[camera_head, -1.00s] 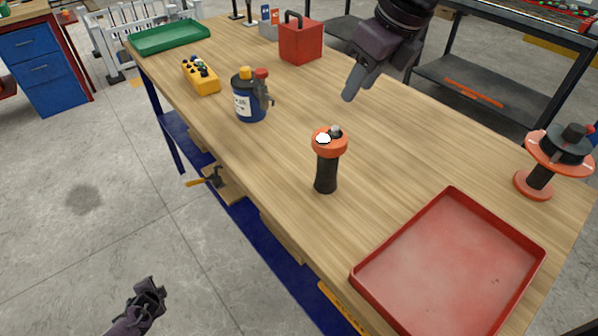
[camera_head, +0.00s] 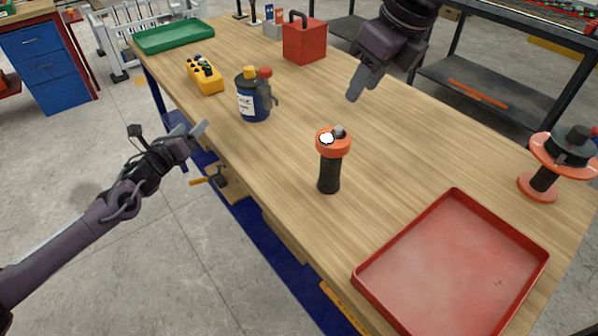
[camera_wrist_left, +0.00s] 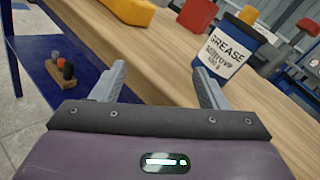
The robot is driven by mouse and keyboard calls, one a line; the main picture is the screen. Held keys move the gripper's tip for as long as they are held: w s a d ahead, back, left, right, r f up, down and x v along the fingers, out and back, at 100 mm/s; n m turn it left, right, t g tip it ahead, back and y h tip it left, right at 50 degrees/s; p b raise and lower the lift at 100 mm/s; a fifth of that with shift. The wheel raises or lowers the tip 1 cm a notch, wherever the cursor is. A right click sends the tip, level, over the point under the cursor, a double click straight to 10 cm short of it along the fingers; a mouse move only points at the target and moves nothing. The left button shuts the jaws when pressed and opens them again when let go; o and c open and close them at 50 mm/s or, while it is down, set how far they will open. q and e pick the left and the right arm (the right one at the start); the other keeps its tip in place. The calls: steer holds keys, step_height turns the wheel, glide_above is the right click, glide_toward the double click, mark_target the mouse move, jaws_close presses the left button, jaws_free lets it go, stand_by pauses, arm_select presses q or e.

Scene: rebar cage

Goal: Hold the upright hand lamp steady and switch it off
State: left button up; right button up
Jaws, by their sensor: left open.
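The hand lamp (camera_head: 330,172) stands upright on the wooden table, with a black body and an orange head. A bright white spot and a grey knob show on top of the head. My left gripper (camera_head: 199,135) is open and empty at the table's near edge, left of the lamp and apart from it. In the left wrist view its two fingers (camera_wrist_left: 160,88) point toward the table edge, and the lamp is not seen there. My right gripper (camera_head: 356,86) hangs above the table behind the lamp; its finger opening cannot be made out.
A blue grease can (camera_head: 252,100) stands between my left gripper and the lamp, further back. A yellow control box (camera_head: 205,78), red box (camera_head: 305,42) and green tray (camera_head: 172,40) are behind. A red tray (camera_head: 455,262) and an orange reel (camera_head: 545,178) lie right. Table around the lamp is clear.

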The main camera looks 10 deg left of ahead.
mark_target(337, 163)
arm_select(q)
steer(key=s+d+r+m+h, duration=0.1)
steer(key=d+m+h, duration=0.1)
steer(key=d, duration=0.3)
steer(key=s+d+r+m+g+h, duration=0.1)
steer(key=d+r+m+h, duration=0.1)
steer(key=d, duration=0.3)
steer(key=s+d+r+m+h, duration=0.1)
steer(key=s+d+m+h, duration=0.1)
steer(key=d+m, duration=0.2)
steer(key=shift+d+r+g+h, duration=0.3)
steer(key=shift+d+g, duration=0.1)
steer(key=shift+d, duration=0.1)
steer(key=s+d+m+g+h, duration=0.2)
steer(key=s+d, duration=0.1)
steer(key=d, duration=0.2)
steer(key=s+d+m+g+h, duration=0.2)
steer(key=s+d, duration=0.2)
steer(key=d, duration=0.2)
steer(key=s+d+m+g+h, duration=0.2)
steer(key=s+d, duration=0.2)
steer(key=d, duration=0.1)
steer(key=shift+s+d+f, duration=0.15)
steer(key=shift+d+f, duration=0.15)
steer(key=x, duration=0.7)
steer(key=shift+d+f, duration=0.1)
steer(key=shift+d, duration=0.1)
steer(key=shift+c, duration=0.2)
